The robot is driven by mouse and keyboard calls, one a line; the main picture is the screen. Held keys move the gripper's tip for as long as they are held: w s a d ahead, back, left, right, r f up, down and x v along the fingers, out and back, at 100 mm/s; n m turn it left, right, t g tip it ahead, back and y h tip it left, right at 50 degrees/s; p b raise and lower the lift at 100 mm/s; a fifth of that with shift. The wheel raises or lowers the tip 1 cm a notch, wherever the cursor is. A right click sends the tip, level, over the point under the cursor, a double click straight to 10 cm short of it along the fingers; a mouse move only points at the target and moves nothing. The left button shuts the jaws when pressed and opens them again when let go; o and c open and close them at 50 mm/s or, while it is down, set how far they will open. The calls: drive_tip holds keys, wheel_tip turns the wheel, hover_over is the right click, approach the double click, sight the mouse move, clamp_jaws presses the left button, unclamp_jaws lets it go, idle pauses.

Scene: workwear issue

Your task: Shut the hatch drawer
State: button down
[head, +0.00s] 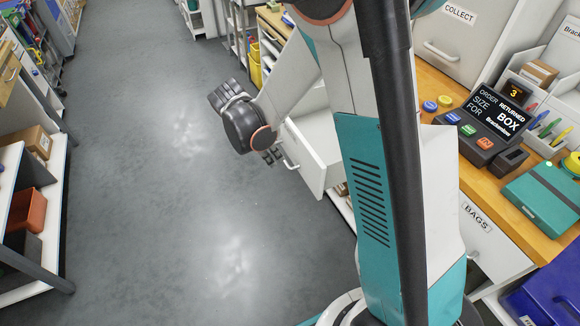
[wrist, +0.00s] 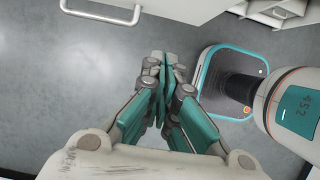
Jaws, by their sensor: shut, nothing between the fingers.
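A pale grey drawer (head: 318,150) stands pulled out from the counter, behind my arm in the head view. Its bar handle (head: 290,163) is on its front and faces the aisle. In the wrist view the handle (wrist: 100,12) shows at the top left. My gripper (head: 272,156) is just left of the handle in the head view, partly hidden by my wrist. In the wrist view my gripper (wrist: 165,65) has its teal-padded fingers together and empty, apart from the handle. My arm hides part of the drawer and its opening.
A closed drawer marked BAGS (head: 475,218) is under the wooden counter (head: 490,190). A COLLECT panel (head: 455,30) stands above it, with an order display (head: 495,112). Shelving (head: 40,190) lines the left side. The grey floor (head: 170,200) between is clear.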

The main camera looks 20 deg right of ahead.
drive_tip(key=d+f+b, duration=0.5)
drive_tip(key=d+f, duration=0.2)
drive_tip(key=f, duration=0.2)
drive_tip(key=shift+w+d+b, duration=0.15)
drive_tip(key=shift+d+b, duration=0.15)
drive_tip(key=shift+d, duration=0.1)
